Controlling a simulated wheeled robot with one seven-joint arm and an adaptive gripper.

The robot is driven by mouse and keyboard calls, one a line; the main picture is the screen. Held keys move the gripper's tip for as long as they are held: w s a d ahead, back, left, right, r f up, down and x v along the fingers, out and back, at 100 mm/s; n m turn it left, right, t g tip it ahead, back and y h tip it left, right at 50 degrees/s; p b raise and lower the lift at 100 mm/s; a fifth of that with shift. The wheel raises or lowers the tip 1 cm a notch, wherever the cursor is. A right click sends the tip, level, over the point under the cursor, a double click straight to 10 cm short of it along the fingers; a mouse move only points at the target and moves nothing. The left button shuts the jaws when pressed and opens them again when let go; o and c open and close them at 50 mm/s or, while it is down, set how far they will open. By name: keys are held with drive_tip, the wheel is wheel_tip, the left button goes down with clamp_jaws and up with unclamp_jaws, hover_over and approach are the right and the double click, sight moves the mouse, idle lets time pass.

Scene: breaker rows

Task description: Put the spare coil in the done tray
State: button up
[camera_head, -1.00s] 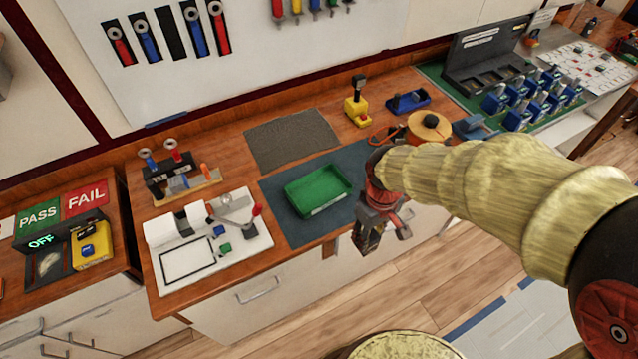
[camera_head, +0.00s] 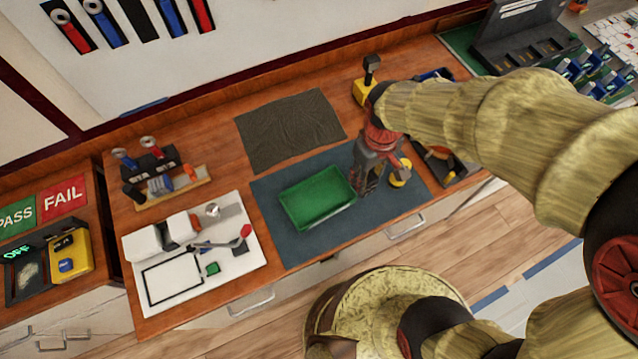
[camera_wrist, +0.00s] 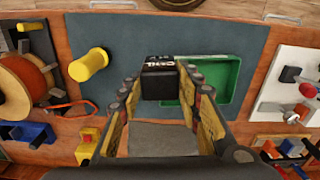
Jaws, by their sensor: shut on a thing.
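My gripper (camera_head: 370,178) points down over the right part of the blue-grey mat, just right of the green tray in the head view. In the wrist view my gripper (camera_wrist: 160,88) is shut on the spare coil (camera_wrist: 160,78), a black block with white lettering. The coil is held above the mat, and its lower part is hard to make out in the head view. The done tray (camera_head: 318,198) is green, shallow and looks empty. It also shows in the wrist view (camera_wrist: 233,82), partly hidden behind the coil and a finger.
A yellow cylinder (camera_head: 401,173) stands on the mat (camera_head: 285,248) right of my gripper. A dark cloth (camera_head: 290,128) lies behind the mat. A white fixture board (camera_head: 190,258) is at left. A yellow-based device (camera_head: 364,90) stands behind my gripper. An orange spool (camera_wrist: 22,82) shows in the wrist view.

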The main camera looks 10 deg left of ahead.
drive_tip(key=shift+w+a+f+b, duration=0.15)
drive_tip(key=shift+a+f+b, duration=0.2)
drive_tip(key=shift+a+f, duration=1.7)
drive_tip(key=shift+w+a+f+b, duration=0.2)
drive_tip(key=shift+a+f+b, duration=0.15)
drive_tip(key=shift+a+f, duration=1.7)
drive_tip(key=shift+w+a+f+b, duration=0.15)
drive_tip(key=shift+a+f+b, duration=0.2)
drive_tip(key=shift+a+f, duration=1.7)
drive_tip(key=shift+f, duration=0.15)
drive_tip(key=o, duration=1.3)
drive_tip(key=shift+o, duration=0.2)
